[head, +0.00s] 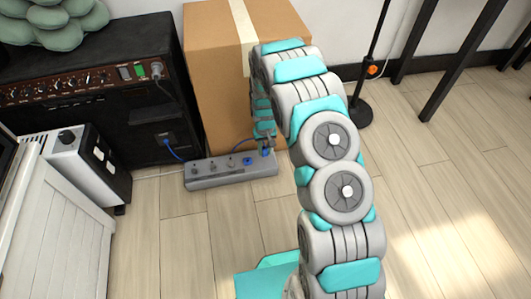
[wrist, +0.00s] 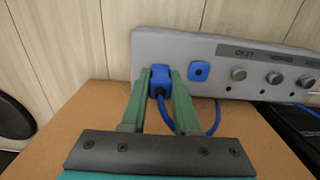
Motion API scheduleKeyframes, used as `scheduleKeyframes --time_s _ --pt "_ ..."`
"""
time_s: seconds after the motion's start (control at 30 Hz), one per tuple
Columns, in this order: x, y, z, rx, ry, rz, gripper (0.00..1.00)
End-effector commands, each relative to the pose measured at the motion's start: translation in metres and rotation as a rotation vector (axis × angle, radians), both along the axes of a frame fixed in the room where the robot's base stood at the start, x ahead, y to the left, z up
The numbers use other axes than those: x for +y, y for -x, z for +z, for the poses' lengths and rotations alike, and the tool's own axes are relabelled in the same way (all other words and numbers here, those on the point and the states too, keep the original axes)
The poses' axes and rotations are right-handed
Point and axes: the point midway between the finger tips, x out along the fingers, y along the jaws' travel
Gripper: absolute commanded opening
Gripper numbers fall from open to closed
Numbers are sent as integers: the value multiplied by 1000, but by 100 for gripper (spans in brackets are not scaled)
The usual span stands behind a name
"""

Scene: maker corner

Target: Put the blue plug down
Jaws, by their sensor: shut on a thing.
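The blue plug (wrist: 161,82) is between the two green fingers of my gripper (wrist: 160,74), which is shut on it. The plug is at the end of a grey power strip (wrist: 222,50), against its face; I cannot tell whether it sits in a socket. A blue socket (wrist: 199,71) shows beside it, empty. A blue cable (wrist: 215,117) runs from the plug behind the right finger. In the head view the plug (head: 265,152) is at the right end of the strip (head: 232,181), below my gripper, with my arm partly in front.
A cardboard box (head: 222,75) stands right behind the strip. A black amplifier (head: 90,80) and a white-and-black unit (head: 88,160) are to the left. A stand (head: 361,112) and black table legs (head: 460,65) are behind on the right. The wooden floor in front is open.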

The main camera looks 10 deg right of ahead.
Motion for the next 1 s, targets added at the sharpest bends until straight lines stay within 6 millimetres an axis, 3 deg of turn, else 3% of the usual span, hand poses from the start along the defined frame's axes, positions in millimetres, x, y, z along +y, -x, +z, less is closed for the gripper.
scheduleKeyframes --time_s 0.27,0.53,1.0 --pt "-6 -11 -6 5 1 1 0" --pt "-6 -12 -36 2 0 0 0" --pt "-6 -12 -43 3 0 1 0"
